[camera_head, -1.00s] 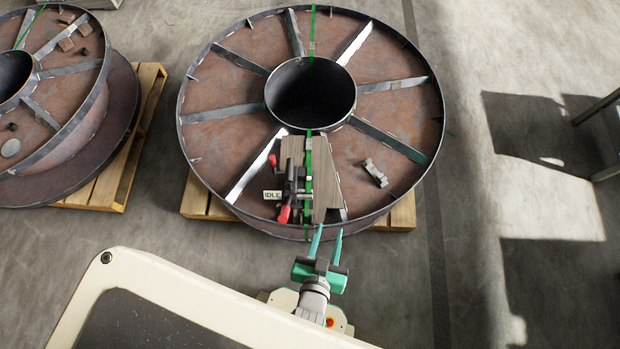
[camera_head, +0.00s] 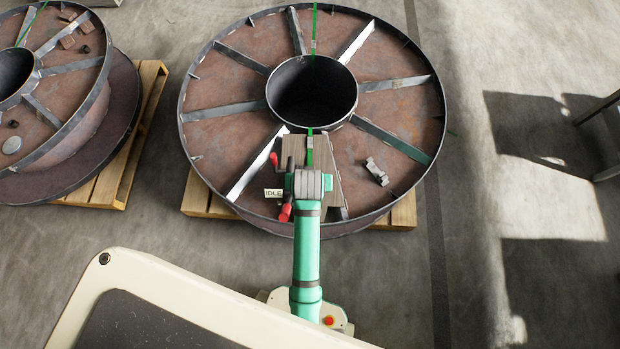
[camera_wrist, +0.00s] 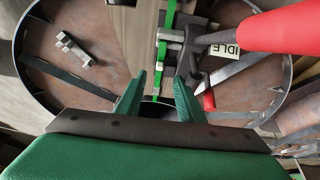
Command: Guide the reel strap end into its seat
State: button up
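The steel reel (camera_head: 225,140) lies flat on a pallet. A green strap (camera_head: 314,35) crosses its top, passes the hub and runs over a wooden board (camera_head: 328,180); it also shows in the wrist view (camera_wrist: 161,60). A dark tensioning tool (camera_wrist: 188,45) with red handles (camera_wrist: 285,28) sits beside the strap. My gripper (camera_wrist: 160,80) is open above the strap, its two green fingers either side of the strap's line. I cannot tell whether they touch it. In the head view my arm hides the gripper and much of the tool. The strap seat cannot be made out.
An IDLE label (camera_head: 273,193) is beside the tool. A loose metal piece (camera_head: 376,171) lies on the reel, right of the board. Raised steel ribs (camera_head: 390,138) and the outer rim surround the work area.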

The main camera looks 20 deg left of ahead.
jog(key=x, duration=0.5)
jog(key=shift+w+a+f, duration=0.1)
jog(key=shift+w+a, duration=0.1)
jog(key=shift+a, duration=0.1)
jog(key=shift+d+x, duration=0.2)
jog(key=shift+x, duration=2.45)
grip_shut()
